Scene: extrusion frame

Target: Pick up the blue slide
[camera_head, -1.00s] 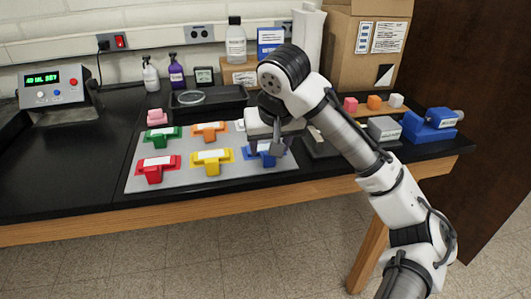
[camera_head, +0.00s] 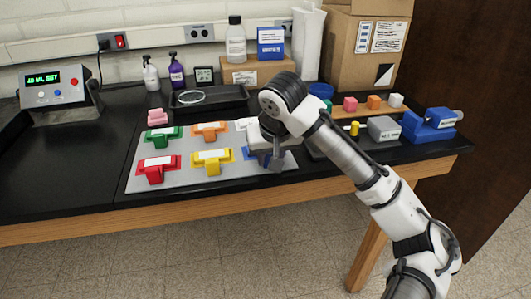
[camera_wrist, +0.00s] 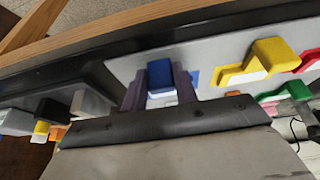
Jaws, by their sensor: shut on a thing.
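The blue slide is mostly hidden by my gripper in the head view; a blue edge of the slide (camera_head: 249,154) shows at the right end of the grey mat (camera_head: 225,177). In the wrist view the blue slide (camera_wrist: 159,74) stands between the two dark fingers, with a white label on its near side. My gripper (camera_head: 270,160) is low at the mat and also shows in the wrist view (camera_wrist: 160,90), shut on the slide's raised part. I cannot tell whether the slide touches the mat.
A yellow slide (camera_head: 212,163) lies left of my gripper, with red (camera_head: 155,172), orange (camera_head: 209,131) and green (camera_head: 158,138) ones beyond. A white piece (camera_head: 243,123) is just behind. A grey block (camera_head: 383,129) and blue vise (camera_head: 430,126) stand right. The table's front edge is close.

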